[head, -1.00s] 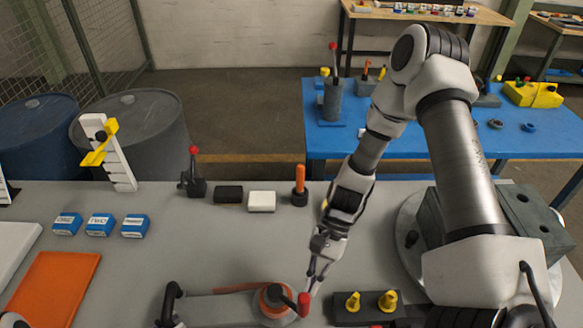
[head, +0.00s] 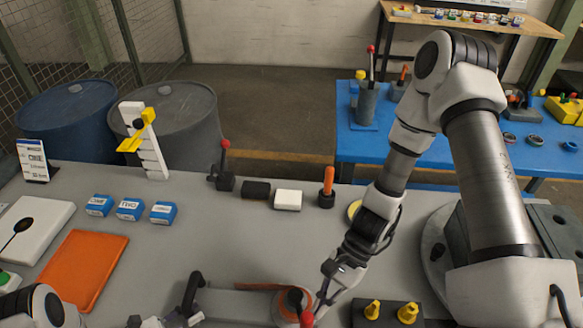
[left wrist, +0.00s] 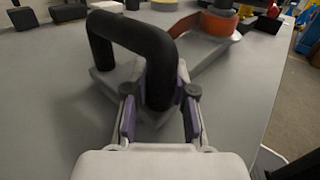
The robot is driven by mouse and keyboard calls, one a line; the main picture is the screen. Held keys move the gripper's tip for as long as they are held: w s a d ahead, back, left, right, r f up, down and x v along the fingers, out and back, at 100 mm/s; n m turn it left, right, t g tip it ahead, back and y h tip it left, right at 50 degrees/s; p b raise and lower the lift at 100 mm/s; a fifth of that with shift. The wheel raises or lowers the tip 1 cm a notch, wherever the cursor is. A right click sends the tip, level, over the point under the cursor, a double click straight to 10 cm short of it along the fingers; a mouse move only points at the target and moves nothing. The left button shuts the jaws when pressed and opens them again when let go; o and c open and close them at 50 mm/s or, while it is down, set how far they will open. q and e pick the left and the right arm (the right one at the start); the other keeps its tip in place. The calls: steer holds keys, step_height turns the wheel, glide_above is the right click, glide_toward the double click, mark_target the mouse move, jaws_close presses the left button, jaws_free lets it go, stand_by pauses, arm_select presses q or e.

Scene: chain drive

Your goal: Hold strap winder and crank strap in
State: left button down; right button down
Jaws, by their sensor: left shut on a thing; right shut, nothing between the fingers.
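The strap winder has a grey base (head: 240,304), a black looped handle (head: 190,296) at its left end and an orange strap spool (head: 283,304) at its right end. Its crank ends in a red knob (head: 307,318) at the bottom edge of the head view. My left gripper (head: 186,318) is shut on the handle; the left wrist view shows its fingers (left wrist: 160,112) on both sides of the handle's near leg (left wrist: 160,80). My right gripper (head: 318,304) is shut and empty beside the red knob; whether it touches the knob is unclear.
A dark block with yellow knobs (head: 355,318) lies right of the winder. An orange mat (head: 80,268) and blue boxes (head: 130,208) are at left. A red-knobbed lever (head: 224,182), black and white blocks and an orange-handled piece (head: 328,186) stand behind.

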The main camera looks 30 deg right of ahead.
steer(key=shift+w+a+m+t, duration=0.55)
steer(key=shift+w+a, duration=0.45)
steer(key=shift+a, duration=2.65)
steer(key=w+a+m+t+h, duration=0.2)
steer(key=w+m+t, duration=0.7)
steer(key=m, duration=0.4)
steer(key=shift+a+h, duration=0.25)
steer(key=shift+h, duration=0.15)
